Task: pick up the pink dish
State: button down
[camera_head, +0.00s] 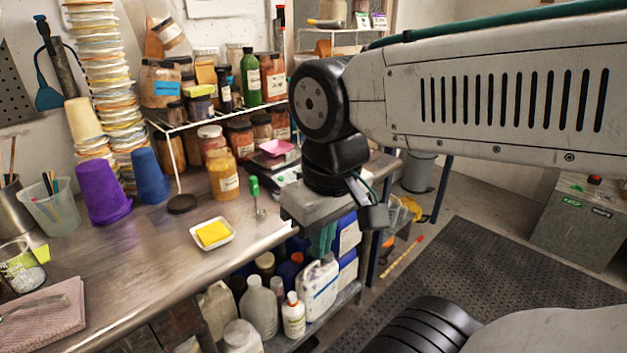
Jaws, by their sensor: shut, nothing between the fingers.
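The pink dish (276,147) is a small, shallow square dish. It sits upright on what looks like a scale (285,163) near the back right of the workbench, below the shelf of jars. My gripper (372,212) is at the end of my arm, to the right of the dish and nearer the camera, out past the bench's right end. It looks shut and empty, and it is apart from the dish. My wrist hides part of the bench's right end.
Purple (101,190) and blue (148,175) buckets stand further left. Bottles fill the lower shelf (300,335).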

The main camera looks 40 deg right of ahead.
aim_at(274, 148)
jog(key=z, duration=0.05)
jog(key=k, duration=0.2)
jog(key=u, duration=0.7)
jog(key=i, duration=0.55)
jog(key=z, duration=1.45)
jog(key=i, duration=0.5)
jog(key=z, duration=0.1)
